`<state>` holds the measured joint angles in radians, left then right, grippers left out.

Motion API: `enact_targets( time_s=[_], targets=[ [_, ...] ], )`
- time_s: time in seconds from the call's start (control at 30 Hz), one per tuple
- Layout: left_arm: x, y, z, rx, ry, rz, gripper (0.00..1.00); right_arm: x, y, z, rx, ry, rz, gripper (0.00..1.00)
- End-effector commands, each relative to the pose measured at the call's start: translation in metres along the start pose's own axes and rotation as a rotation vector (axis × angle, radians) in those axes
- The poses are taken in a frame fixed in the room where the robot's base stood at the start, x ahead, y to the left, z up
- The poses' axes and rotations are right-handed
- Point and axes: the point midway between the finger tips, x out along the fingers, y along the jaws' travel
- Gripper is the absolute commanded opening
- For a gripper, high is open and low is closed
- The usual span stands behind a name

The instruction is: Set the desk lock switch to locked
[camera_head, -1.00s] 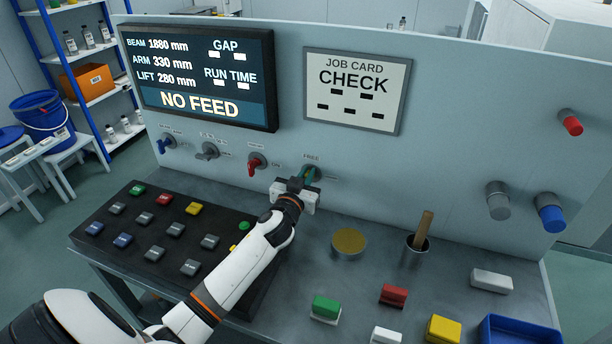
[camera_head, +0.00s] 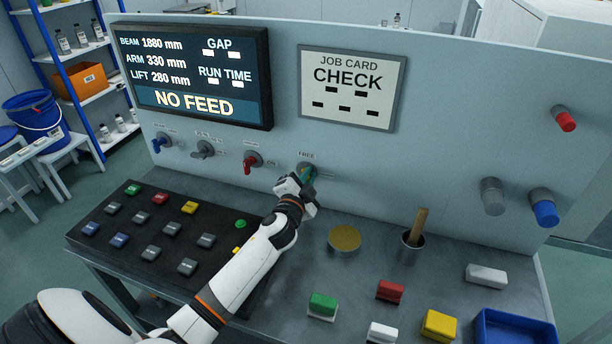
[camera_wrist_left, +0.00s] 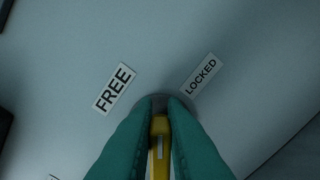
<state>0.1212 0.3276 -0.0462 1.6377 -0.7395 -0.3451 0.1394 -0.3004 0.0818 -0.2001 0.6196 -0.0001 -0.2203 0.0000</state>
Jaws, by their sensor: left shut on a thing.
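The desk lock switch (camera_head: 306,169) is on the upright panel, below the job card, with the FREE label (camera_head: 306,155) above it. In the left wrist view its yellow handle (camera_wrist_left: 159,135) with a pale line sits between my teal fingers. The handle points up between the FREE label (camera_wrist_left: 114,88) at upper left and the LOCKED label (camera_wrist_left: 198,74) at upper right, roughly midway. My left gripper (camera_head: 308,174) is shut on the handle and tilted; it hides much of the switch in the head view. My right gripper is not in view.
A red switch (camera_head: 251,161) and a grey switch (camera_head: 203,149) are left of the lock switch. A button box (camera_head: 155,228) lies under my left arm. A brass disc (camera_head: 344,238) and a cup with a wooden handle (camera_head: 411,248) stand to the right.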

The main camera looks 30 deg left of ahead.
Motion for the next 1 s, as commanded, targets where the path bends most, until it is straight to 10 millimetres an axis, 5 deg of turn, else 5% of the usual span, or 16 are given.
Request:
enact_targets(
  time_s=[0.5, 1.0],
  targets=[
    [0.0, -0.01, -0.002, 0.459, -0.001, -0.001, 0.0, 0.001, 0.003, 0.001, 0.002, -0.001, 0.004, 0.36],
    [0.0, -0.014, -0.004, 0.664, -0.001, -0.001, 0.0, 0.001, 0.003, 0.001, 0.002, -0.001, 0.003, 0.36]
  ],
)
